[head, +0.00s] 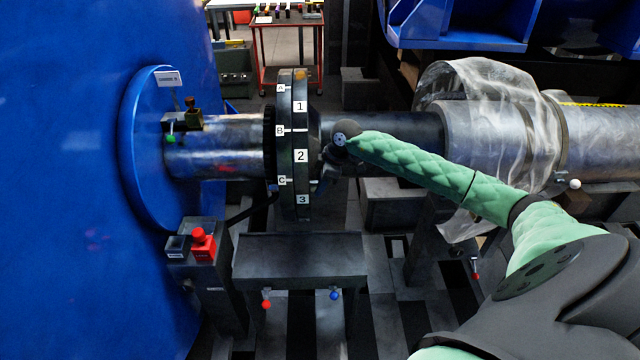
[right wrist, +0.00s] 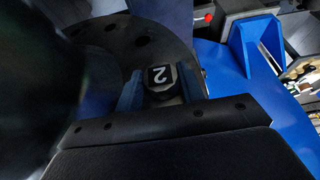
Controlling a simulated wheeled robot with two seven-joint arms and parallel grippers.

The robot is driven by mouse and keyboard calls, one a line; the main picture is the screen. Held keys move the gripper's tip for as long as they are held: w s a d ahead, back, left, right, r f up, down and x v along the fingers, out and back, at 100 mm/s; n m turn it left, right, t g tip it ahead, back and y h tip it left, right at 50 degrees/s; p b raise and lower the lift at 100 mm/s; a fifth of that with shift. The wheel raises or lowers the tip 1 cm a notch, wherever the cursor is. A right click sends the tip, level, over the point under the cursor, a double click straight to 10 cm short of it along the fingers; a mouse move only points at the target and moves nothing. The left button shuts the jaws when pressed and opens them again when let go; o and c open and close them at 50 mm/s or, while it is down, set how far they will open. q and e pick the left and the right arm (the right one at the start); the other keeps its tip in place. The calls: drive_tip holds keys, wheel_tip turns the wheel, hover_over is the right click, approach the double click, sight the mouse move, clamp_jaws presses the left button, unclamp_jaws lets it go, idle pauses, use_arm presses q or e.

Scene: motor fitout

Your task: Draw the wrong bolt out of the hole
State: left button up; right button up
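The dark coupling flange (head: 287,218) stands on the shaft in the middle of the head view, with tags A, B, C and 1, 2, 3 on its rim. My right gripper (head: 325,176) is at the flange's right face, mostly hidden by its own wrist. In the right wrist view, a bolt head marked 2 (right wrist: 161,78) sits between the two blue fingers of my right gripper (right wrist: 162,90). The fingers appear to touch it on both sides. The bolt's shank is hidden. Empty dark holes show in the flange face (right wrist: 120,45). My left gripper is out of view.
A big blue housing (head: 60,200) fills the left. A dark bench (head: 300,257) with red and blue knobs stands below the flange. A red button box (head: 202,245) is beside it. Plastic-wrapped shaft (head: 490,120) lies right, under a blue rack (head: 460,30).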

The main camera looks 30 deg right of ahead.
clamp_jaws()
drive_tip(key=shift+d, duration=0.2)
drive_tip(key=shift+s+d+f, duration=0.1)
drive_tip(key=shift+s+d, duration=0.65)
drive_tip(key=shift+d, duration=0.35)
drive_tip(key=shift+s+d+f, duration=0.1)
drive_tip(key=shift+s+d, duration=0.65)
drive_tip(key=shift+d, duration=0.3)
drive_tip(key=shift+s+d, duration=0.5)
drive_tip(key=shift+d, duration=0.3)
drive_tip(key=shift+s+d, duration=0.5)
drive_tip(key=shift+d, duration=0.25)
drive_tip(key=shift+s+d+r, duration=0.1)
drive_tip(key=shift+s+d, duration=0.05)
drive_tip(key=shift+d, duration=0.35)
drive_tip(key=shift+s+d+r, duration=0.1)
drive_tip(key=shift+s+d, duration=0.2)
drive_tip(key=shift+d, duration=0.2)
drive_tip(key=shift+s+d, duration=0.15)
drive_tip(key=shift+d, duration=0.15)
